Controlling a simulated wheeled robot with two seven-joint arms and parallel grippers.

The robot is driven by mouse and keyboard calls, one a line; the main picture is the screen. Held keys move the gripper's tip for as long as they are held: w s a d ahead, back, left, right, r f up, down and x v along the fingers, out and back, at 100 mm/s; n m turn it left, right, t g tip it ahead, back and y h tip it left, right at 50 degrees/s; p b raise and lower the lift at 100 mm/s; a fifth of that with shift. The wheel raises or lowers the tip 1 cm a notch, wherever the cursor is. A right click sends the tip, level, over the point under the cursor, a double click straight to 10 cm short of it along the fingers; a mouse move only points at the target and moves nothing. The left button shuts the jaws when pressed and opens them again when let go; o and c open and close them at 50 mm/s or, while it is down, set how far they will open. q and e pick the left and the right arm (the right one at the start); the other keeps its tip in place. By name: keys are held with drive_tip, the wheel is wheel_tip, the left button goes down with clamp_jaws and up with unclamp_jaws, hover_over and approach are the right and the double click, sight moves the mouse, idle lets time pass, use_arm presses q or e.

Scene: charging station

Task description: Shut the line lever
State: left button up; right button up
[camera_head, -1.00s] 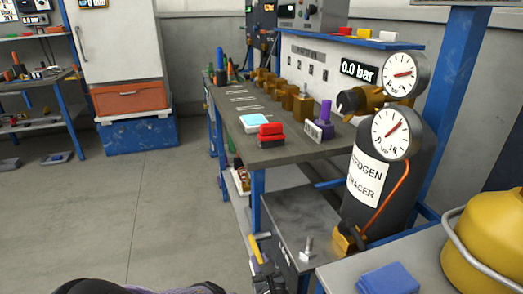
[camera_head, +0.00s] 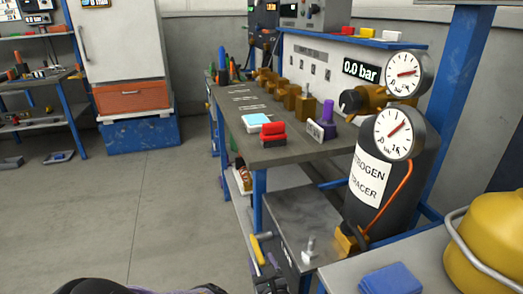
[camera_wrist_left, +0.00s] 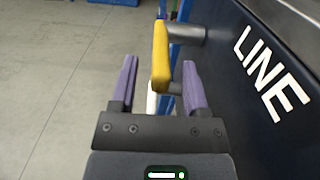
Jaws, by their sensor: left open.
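The line lever is a yellow handle (camera_wrist_left: 160,55) on a grey stub from a dark panel marked LINE (camera_wrist_left: 270,75). In the left wrist view my left gripper (camera_wrist_left: 159,67) is open, its purple fingers on either side of the yellow handle. The right finger is close to the handle; contact cannot be made out. In the head view the yellow lever (camera_head: 257,250) shows small at the bottom, below the bench, with the gripper there hard to make out. My right gripper is not in view.
A grey bench (camera_head: 290,152) holds a red block (camera_head: 273,132), a purple part (camera_head: 327,118) and brass fittings. A nitrogen tracer cylinder (camera_head: 375,185) with gauges stands at right, near a yellow tank (camera_head: 490,250). The floor at left is clear.

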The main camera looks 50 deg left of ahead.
use_arm(q)
drive_tip(key=p+v, duration=0.2)
drive_tip(key=v, duration=0.7)
drive_tip(key=shift+s+d, duration=0.15)
drive_tip(key=shift+d, duration=0.15)
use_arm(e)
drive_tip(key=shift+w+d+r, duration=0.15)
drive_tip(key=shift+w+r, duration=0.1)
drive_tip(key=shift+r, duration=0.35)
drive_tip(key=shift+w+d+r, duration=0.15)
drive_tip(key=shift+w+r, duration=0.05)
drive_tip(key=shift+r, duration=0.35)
use_arm(q)
drive_tip(key=s+d+f+n+g+h+p, duration=0.2)
drive_tip(key=s+f+n+g+h, duration=0.25)
drive_tip(key=s+f, duration=0.45)
drive_tip(key=s+d+f+n+g+h+p, duration=0.1)
drive_tip(key=s+f+n+g+h+p, duration=0.15)
drive_tip(key=s+f+h, duration=0.55)
drive_tip(key=s+d+n+h+p, duration=0.1)
drive_tip(key=s+d+n+h, duration=0.3)
drive_tip(key=s+n, duration=0.8)
drive_tip(key=s, duration=0.4)
drive_tip(key=shift+s, duration=0.3)
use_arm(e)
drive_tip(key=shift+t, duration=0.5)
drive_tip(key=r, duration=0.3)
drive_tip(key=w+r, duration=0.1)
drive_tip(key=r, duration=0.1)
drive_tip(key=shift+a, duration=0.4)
